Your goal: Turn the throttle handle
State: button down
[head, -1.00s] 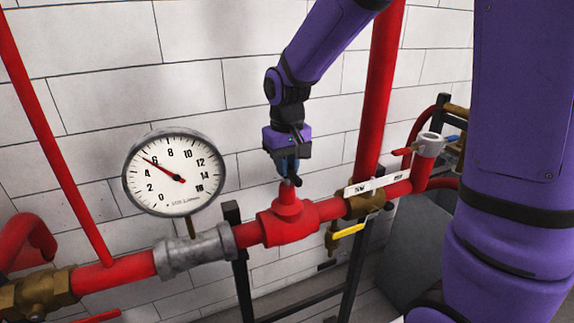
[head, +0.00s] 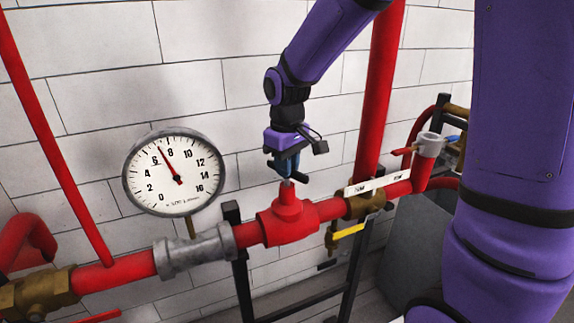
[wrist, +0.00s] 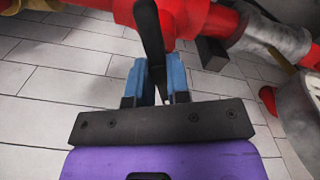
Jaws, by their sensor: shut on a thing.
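The throttle handle is a dark lever (wrist: 150,38) on top of the red valve body (head: 287,222). In the wrist view it runs between the blue fingertips of my gripper (wrist: 155,82). In the head view my gripper (head: 286,166) is right above the valve stem and hides most of the handle, with a small dark end (head: 300,178) showing. My gripper is shut on the handle. A round pressure gauge (head: 172,172) to the left reads a little above 6.
A yellow-handled valve (head: 348,230) sits right of the red body, below a white label strip (head: 376,183). A red vertical pipe (head: 379,100) rises close to my gripper's right. A white tiled wall (head: 200,60) stands behind. Black frame legs (head: 355,268) stand below.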

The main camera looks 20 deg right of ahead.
jog(key=c, duration=1.1)
grip_release()
jog(key=shift+r, duration=0.1)
notch_tip(320, 180, up, 11)
jog(key=shift+f, duration=0.15)
